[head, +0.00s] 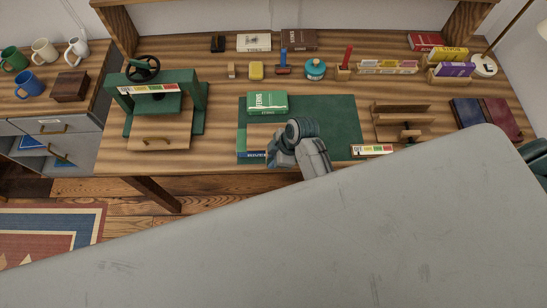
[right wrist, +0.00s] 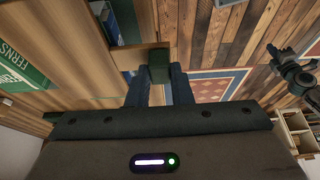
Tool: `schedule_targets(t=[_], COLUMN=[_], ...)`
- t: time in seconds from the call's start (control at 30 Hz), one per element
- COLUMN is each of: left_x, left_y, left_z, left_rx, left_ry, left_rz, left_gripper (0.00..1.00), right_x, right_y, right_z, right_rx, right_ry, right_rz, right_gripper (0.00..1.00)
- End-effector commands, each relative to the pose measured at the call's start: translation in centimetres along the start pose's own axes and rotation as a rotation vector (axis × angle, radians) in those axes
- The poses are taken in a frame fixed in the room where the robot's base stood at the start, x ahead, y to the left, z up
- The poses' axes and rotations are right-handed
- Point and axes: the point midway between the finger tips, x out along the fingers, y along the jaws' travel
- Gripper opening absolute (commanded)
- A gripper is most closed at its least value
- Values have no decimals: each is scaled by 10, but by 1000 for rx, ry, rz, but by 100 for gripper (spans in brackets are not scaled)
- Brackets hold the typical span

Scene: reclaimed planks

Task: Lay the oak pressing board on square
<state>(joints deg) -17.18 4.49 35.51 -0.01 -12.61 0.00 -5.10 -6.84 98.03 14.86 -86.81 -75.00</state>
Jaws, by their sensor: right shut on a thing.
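My right gripper (head: 284,155) is over the front edge of the green mat (head: 335,115). In the right wrist view its fingers (right wrist: 158,92) are shut on a small dark green block (right wrist: 158,66), which meets a tan wooden piece. I take this for the oak pressing board (head: 262,135), a tan panel largely hidden by my gripper in the head view. My left gripper is out of view.
A green press (head: 160,90) with a wooden base stands left. A wooden stand (head: 400,120) and stacked books (head: 485,115) are right; small tools and books line the back. My own grey body covers the foreground.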

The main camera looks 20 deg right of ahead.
Motion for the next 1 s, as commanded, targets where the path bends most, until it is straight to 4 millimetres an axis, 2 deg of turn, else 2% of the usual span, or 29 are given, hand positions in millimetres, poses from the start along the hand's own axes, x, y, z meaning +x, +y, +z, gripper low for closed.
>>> schedule_targets(t=[0.73, 0.77, 0.87, 1.0], left_x=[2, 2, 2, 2], left_y=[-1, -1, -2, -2], left_z=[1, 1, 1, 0], left_rx=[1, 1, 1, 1], left_ry=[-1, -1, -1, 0], left_rz=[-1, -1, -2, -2], left_gripper=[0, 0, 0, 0], right_x=[10, 10, 10, 10], right_y=[0, 0, 0, 0], right_z=[4, 4, 4, 4], right_rx=[0, 0, 0, 0], right_ry=[0, 0, 0, 0], right_rz=[1, 1, 1, 0], right_gripper=[0, 25, 45, 45])
